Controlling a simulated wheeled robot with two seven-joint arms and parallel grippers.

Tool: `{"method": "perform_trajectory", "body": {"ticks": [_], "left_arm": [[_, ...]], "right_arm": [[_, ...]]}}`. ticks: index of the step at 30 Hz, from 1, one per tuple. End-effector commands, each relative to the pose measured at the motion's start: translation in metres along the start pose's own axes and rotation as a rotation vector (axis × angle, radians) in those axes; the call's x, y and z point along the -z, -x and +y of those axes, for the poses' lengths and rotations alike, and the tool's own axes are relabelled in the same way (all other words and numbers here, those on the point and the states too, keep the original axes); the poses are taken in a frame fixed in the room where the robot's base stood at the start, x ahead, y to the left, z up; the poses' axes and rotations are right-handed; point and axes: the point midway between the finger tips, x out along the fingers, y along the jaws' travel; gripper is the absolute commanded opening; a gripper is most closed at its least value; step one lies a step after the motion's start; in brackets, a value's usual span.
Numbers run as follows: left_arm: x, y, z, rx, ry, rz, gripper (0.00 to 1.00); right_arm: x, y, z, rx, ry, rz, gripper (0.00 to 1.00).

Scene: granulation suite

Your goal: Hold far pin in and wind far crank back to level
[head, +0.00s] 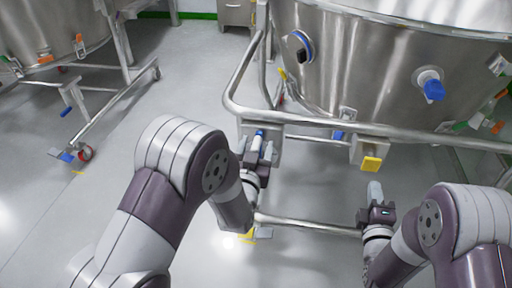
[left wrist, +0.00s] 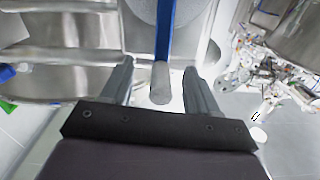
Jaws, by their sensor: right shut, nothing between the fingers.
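A crank with a blue arm (left wrist: 164,35) and a grey grip (left wrist: 160,85) shows in the left wrist view. The grip lies between the open fingers of my left gripper (left wrist: 158,92), with gaps on both sides. In the head view my left gripper (head: 255,160) is at a bracket under the vessel's rail, and the crank's blue part (head: 259,133) shows just above it. My right gripper (head: 376,200) is shut and empty, below a yellow tab (head: 371,164) on another bracket under the rail. I cannot tell which part is the far pin.
A large steel vessel (head: 360,60) stands behind the tubular rail (head: 310,124). A lower crossbar (head: 310,225) runs between my grippers. Another wheeled vessel frame (head: 110,105) stands at the left. Grey floor is clear between that frame and my left arm.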

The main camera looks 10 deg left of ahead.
Motion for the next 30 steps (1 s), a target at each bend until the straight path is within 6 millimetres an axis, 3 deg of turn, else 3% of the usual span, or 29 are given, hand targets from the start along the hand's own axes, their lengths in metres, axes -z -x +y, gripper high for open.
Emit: {"method": "perform_trajectory", "body": {"ticks": [5, 21, 30], "left_arm": [[0.001, 0.007, 0.000, 0.000, 0.000, 0.003, 0.60], [0.001, 0.093, 0.001, -0.001, 0.000, 0.004, 0.60], [0.002, 0.100, 0.000, 0.002, 0.001, 0.005, 0.60]], "right_arm": [[0.000, 0.000, 0.000, 0.000, 0.000, 0.000, 0.00], [0.000, 0.000, 0.000, 0.000, 0.000, 0.000, 0.00], [0.000, 0.000, 0.000, 0.000, 0.000, 0.000, 0.00]]}}
